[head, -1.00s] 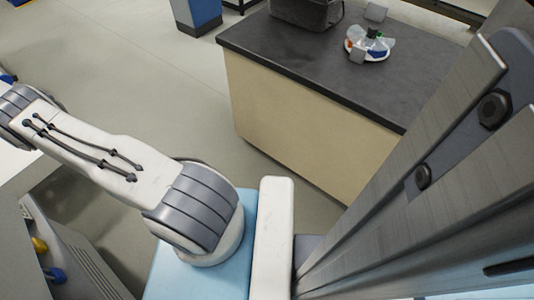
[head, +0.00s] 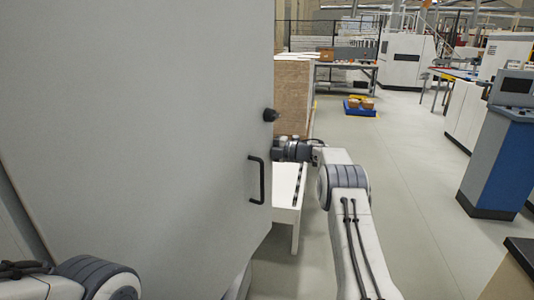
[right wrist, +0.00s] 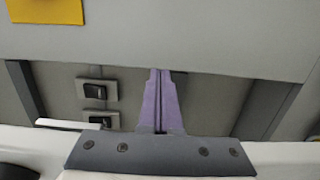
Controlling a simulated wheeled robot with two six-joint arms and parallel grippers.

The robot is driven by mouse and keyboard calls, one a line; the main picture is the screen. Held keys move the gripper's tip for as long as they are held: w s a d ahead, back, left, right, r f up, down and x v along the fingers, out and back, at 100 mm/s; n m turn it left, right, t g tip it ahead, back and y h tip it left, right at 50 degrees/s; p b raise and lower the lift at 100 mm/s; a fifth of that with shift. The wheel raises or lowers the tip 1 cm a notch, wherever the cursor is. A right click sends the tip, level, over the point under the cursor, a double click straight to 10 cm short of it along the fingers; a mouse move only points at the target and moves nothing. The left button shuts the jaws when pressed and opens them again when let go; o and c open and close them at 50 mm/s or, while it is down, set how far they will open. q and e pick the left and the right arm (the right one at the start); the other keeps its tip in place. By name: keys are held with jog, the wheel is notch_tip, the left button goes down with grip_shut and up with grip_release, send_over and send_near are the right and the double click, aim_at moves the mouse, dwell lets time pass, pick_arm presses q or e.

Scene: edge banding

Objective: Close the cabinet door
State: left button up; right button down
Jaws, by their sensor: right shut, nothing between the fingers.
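The cabinet door (head: 140,120) is a large pale grey panel filling the left of the head view. It has a black bar handle (head: 256,180) near its right edge and a black knob (head: 270,115) above it. My right arm reaches forward along the door's right edge, and the wrist (head: 290,150) ends there. Its fingers are hidden in the head view. In the right wrist view my right gripper (right wrist: 160,75) has its purple fingers together and empty, tips at the edge of a pale panel (right wrist: 180,40); contact is unclear. My left arm shows at bottom left, its gripper out of view.
A white bench-like piece (head: 287,195) and a stack of boards (head: 294,95) stand just beyond the door edge. A blue and grey console (head: 497,145) stands at right. The floor (head: 410,190) between is clear. Dark switches (right wrist: 95,91) show in the wrist view.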

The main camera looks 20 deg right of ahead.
jog(key=s+d+f+m+t+h+p, duration=0.1)
jog(key=s+d+f+m+p, duration=0.15)
jog(key=s+d+m, duration=0.75)
jog(key=s+d+f+m+t+h+p, duration=0.1)
jog(key=s+d+m+p, duration=0.3)
jog(key=s+d+m, duration=0.5)
jog(key=w+a+m+p, duration=0.1)
jog(key=w+a+p, duration=0.3)
jog(key=w+a, duration=0.3)
jog(key=a, duration=0.3)
jog(key=shift+w+a, duration=0.15)
jog(key=shift+w, duration=0.05)
jog(key=shift+f, duration=0.1)
